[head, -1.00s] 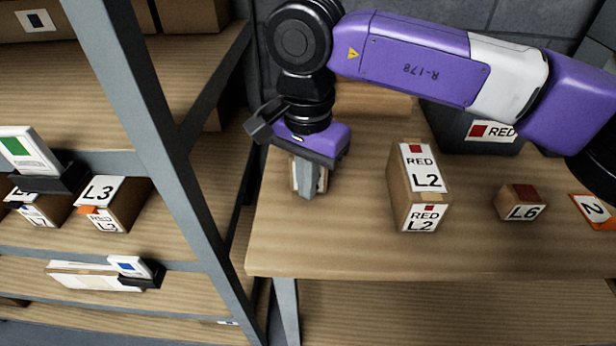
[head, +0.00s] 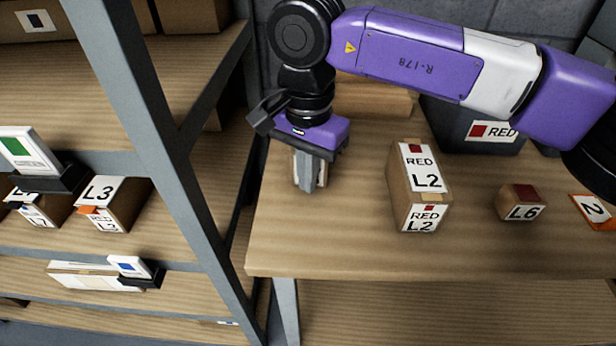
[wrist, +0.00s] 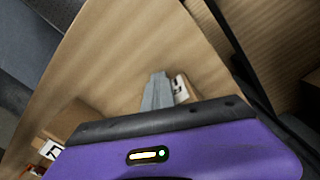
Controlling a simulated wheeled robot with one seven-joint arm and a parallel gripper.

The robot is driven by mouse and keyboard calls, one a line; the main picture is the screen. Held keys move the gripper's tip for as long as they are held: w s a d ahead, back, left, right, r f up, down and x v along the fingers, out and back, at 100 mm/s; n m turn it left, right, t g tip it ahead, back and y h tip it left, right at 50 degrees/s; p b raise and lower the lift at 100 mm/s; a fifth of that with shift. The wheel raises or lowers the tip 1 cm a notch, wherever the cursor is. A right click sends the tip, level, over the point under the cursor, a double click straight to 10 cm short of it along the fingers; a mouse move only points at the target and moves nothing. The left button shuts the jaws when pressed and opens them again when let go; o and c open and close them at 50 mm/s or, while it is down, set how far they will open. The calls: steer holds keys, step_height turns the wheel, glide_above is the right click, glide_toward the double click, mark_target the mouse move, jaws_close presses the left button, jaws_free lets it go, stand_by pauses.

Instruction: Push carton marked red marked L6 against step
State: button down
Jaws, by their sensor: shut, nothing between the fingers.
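A small carton with a red top and an L6 label (head: 521,203) sits on the right part of the wooden bench. My gripper (head: 310,188) points down over the bench's left part, well away from that carton. Its fingers are shut and empty. Another small carton (head: 296,170) stands right behind the fingers, mostly hidden; its marking cannot be read. In the wrist view, this carton (wrist: 182,88) is right beside the shut fingers (wrist: 156,84); I cannot tell whether they touch. A raised wooden block (head: 375,102), perhaps the step, lies at the back, partly behind my arm.
A taller RED L2 carton (head: 420,190) stands between my gripper and the L6 carton. A dark bin marked RED (head: 470,135) is behind. An orange-edged card marked 2 (head: 592,208) lies at right. A grey rack post (head: 165,150) stands left. The bench front is clear.

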steer(key=shift+w+d+p, duration=0.15)
steer(key=shift+w+p, duration=0.4)
steer(key=shift+w, duration=2.5)
steer(key=shift+w, duration=0.7)
steer(key=shift+w+p, duration=0.55)
steer(key=shift+w, duration=0.45)
steer(key=shift+s, duration=1.5)
steer(key=shift+p, duration=0.3)
steer(key=shift+r+p, duration=3.3)
steer(key=shift+r, duration=1.25)
steer(key=shift+s+f, duration=0.1)
steer(key=shift+s, duration=0.05)
